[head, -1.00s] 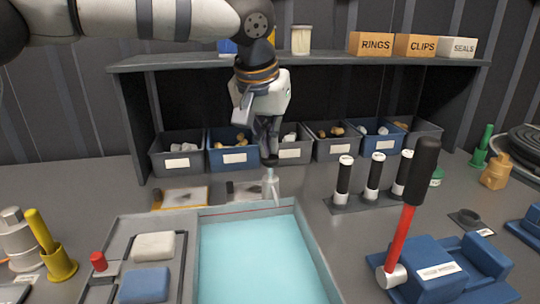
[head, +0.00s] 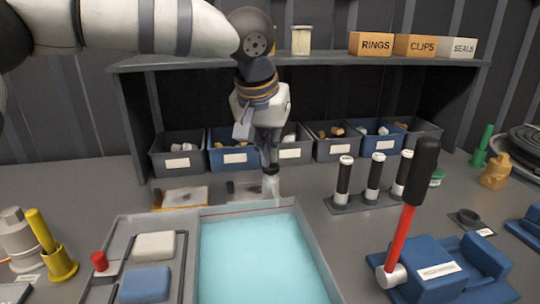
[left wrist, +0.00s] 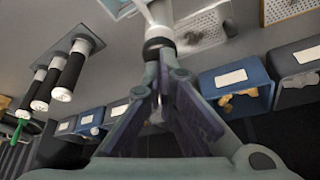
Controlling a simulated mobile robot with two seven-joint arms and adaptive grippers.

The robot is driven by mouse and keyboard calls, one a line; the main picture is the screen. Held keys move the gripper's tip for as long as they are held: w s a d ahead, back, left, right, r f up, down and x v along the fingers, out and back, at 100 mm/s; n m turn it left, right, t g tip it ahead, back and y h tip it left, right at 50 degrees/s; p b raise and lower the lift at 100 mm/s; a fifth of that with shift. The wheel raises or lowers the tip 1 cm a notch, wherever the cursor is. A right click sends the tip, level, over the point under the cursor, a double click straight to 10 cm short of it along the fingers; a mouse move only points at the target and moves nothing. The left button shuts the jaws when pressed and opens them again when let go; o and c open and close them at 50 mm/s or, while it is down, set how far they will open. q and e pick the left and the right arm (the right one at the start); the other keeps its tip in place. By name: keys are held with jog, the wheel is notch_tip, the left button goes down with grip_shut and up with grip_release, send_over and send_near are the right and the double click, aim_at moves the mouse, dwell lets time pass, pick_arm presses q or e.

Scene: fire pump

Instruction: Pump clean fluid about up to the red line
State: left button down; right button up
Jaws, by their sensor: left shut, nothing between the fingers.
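An open grey basin (head: 318,255) holds light blue fluid (head: 255,262). A red line (head: 250,209) runs across its inner back wall. The fluid surface looks close below it; the exact gap is hard to tell. My left gripper (head: 271,168) points down at the basin's back edge, fingers shut and empty. Its tip is at the top of a small pale, upright pump-like piece (head: 271,187). The left wrist view shows a black cap with a white ring (left wrist: 157,38) at the fingertips; contact is unclear. My right gripper is not in view.
A red-shafted tool with a black grip (head: 410,205) stands at right by blue blocks (head: 455,270). Black-and-white cylinders (head: 373,178) stand behind it. Labelled bins (head: 230,160) line the back. A tray with pads (head: 150,283) lies left of the basin.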

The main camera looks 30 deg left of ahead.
pick_arm(q)
jog(key=shift+f, duration=0.45)
jog(key=shift+r, duration=1.45)
dwell(0.7)
dwell(0.3)
